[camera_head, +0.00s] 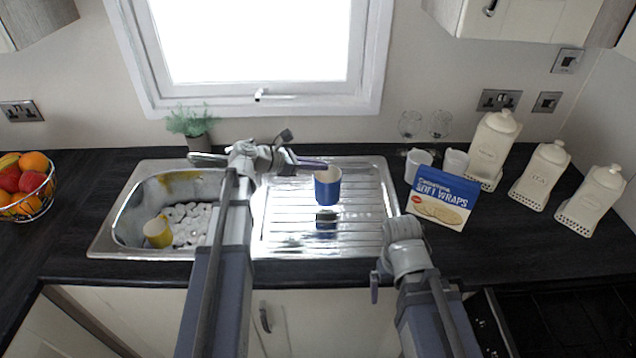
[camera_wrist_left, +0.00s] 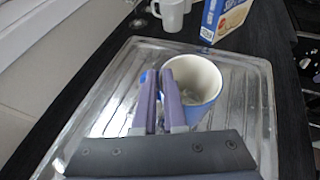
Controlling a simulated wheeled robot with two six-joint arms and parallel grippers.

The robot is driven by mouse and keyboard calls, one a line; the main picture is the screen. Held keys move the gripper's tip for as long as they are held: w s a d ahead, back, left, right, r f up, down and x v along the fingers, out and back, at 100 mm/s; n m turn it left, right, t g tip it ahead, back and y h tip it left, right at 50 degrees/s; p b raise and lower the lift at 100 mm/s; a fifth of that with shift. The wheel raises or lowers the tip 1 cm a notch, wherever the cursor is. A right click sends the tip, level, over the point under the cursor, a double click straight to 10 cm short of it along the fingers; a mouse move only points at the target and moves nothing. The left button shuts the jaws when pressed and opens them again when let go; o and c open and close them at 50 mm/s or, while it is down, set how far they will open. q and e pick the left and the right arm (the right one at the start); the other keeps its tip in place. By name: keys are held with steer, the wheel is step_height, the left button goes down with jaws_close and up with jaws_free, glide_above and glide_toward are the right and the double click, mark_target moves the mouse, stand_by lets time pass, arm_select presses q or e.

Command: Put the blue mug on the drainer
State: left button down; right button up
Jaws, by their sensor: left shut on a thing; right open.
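The blue mug (camera_head: 327,188) has a cream inside and hangs upright above the ribbed steel drainer (camera_head: 365,225), with its reflection below it in the metal. My left gripper (camera_head: 318,165) is shut on the mug at its left side. In the left wrist view the gripper fingers (camera_wrist_left: 165,98) are close together beside the mug (camera_wrist_left: 205,85), with a bit of blue showing at their left; the handle is mostly hidden by the fingers. My right gripper (camera_head: 376,283) is low at the counter's front edge, right of the drainer, empty and open.
A yellow mug (camera_head: 158,232) lies among white pebble-like pieces in the sink bowl (camera_head: 120,222). Right of the drainer stand a soft wraps box (camera_head: 440,198), white mugs (camera_head: 418,163), glasses and canisters (camera_head: 540,175). A fruit basket (camera_head: 28,188) is at the far left. The drainer surface is clear.

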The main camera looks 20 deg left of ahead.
arm_select(q)
steer(key=shift+f+b, duration=1.9)
steer(key=shift+b, duration=0.05)
steer(key=shift+r, duration=0.1)
steer(key=c, duration=1)
jaws_free()
steer(key=shift+s+a+r+p, duration=0.15)
steer(key=shift+r+p, duration=0.05)
steer(key=shift+p, duration=0.1)
steer(key=p, duration=0.5)
glide_toward(317, 174)
steer(key=shift+s+a, duration=0.2)
steer(key=shift+a, duration=0.45)
